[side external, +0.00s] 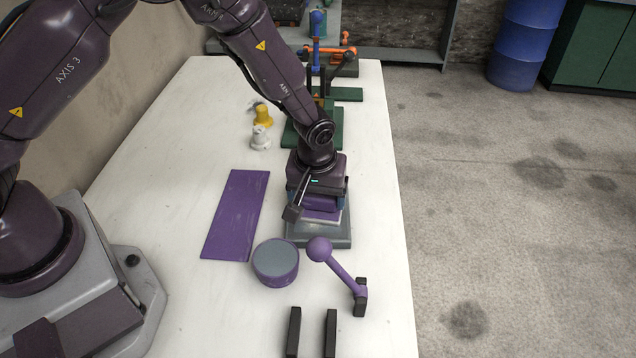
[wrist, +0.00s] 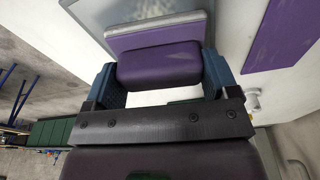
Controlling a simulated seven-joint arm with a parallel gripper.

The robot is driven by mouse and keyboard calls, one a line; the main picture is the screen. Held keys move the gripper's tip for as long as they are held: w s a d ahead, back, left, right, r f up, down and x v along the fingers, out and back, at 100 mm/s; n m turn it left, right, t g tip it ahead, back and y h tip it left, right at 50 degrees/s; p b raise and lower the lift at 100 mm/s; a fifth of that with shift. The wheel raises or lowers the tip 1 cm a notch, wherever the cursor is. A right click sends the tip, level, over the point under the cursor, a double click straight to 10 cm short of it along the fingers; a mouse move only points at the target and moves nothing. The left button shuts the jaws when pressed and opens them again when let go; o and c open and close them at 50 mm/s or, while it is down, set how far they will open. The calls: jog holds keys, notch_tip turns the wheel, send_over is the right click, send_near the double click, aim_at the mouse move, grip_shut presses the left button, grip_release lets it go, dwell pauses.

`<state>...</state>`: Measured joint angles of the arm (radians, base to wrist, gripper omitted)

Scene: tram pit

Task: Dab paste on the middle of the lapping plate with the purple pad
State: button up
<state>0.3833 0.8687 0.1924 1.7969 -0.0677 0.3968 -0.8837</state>
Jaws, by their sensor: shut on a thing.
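My gripper (wrist: 160,80), pointing down in the side view (side external: 318,200), is shut on the purple pad (wrist: 158,62), with a blue finger on each side. The pad's purple block also shows in the side view (side external: 320,208), partly covered by my gripper. No paste is visible on the plate's bare edge.
A purple mat (side external: 236,215) lies left of the plate. A round tin with a grey top (side external: 275,260) and a purple ball-ended lever (side external: 338,266) stand close in front. Two black bars (side external: 311,332) are nearer. White (side external: 260,138) and yellow (side external: 263,116) small items stand behind.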

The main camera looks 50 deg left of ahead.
jog(key=shift+s+d, duration=1.8)
jog(key=shift+d, duration=0.2)
notch_tip(320, 180, up, 8)
jog(key=shift+a+r, duration=0.1)
jog(key=shift+a, duration=0.05)
